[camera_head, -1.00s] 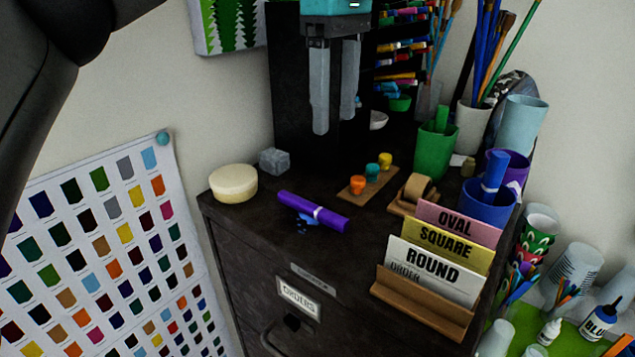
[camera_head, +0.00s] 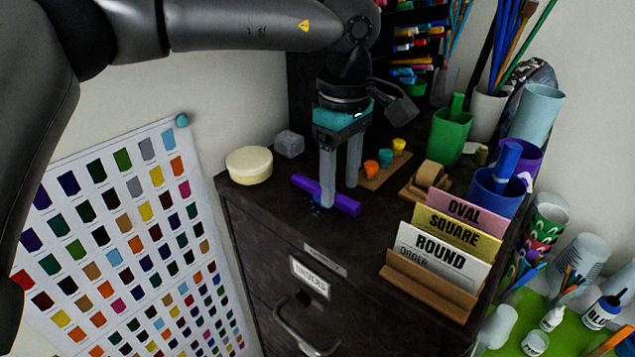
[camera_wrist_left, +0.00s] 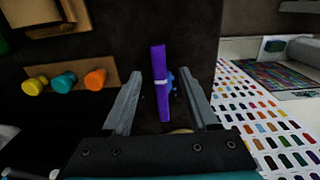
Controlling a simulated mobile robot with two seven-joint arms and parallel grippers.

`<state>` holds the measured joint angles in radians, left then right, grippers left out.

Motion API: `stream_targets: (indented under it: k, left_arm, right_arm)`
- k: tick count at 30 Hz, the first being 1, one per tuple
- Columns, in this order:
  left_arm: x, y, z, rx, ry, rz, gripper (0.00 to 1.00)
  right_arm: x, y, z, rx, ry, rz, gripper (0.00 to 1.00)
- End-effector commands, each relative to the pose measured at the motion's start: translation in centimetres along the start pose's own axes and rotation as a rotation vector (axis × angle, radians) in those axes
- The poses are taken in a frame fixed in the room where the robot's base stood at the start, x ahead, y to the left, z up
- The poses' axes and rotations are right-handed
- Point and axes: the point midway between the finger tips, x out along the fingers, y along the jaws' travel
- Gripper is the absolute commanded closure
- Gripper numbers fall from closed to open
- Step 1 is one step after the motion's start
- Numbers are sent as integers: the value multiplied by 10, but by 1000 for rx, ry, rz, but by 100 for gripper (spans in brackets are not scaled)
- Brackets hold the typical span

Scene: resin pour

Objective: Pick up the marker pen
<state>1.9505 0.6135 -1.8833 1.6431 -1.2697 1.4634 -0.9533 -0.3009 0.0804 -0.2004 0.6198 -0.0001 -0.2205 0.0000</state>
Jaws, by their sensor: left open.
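The purple marker pen (camera_head: 345,203) lies on top of the dark cabinet (camera_head: 270,208), near its front edge. Part of it is hidden behind a finger in the head view. My left gripper (camera_head: 340,196) points down over the pen with its fingers open, one on the near side and one on the far side. In the left wrist view the pen (camera_wrist_left: 160,60), with a pale band, shows lengthwise between the two open fingers (camera_wrist_left: 163,88), apart from both. My right gripper is not in view.
Small paint pots (camera_head: 386,158) stand on a wooden strip to the right. A sign holder (camera_head: 430,285) and several cups stand further right.

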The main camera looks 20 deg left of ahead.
Motion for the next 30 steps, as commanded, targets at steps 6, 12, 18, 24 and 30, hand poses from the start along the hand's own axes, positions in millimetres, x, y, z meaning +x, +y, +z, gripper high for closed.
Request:
stream_targets:
  k: [6, 12, 18, 24, 30]
  left_arm:
    - [19, 0, 0, 1, 0, 0, 40]
    - [19, 0, 0, 1, 0, 0, 40]
    - [19, 0, 0, 1, 0, 0, 63]
    - [19, 0, 0, 0, 0, 1, 86]
    - [19, 0, 0, 0, 0, 1, 100]
  right_arm:
    - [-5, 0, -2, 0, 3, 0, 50]
    - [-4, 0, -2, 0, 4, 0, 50]
    - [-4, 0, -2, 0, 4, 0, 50]
    - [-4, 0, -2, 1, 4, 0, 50]
    - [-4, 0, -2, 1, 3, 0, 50]
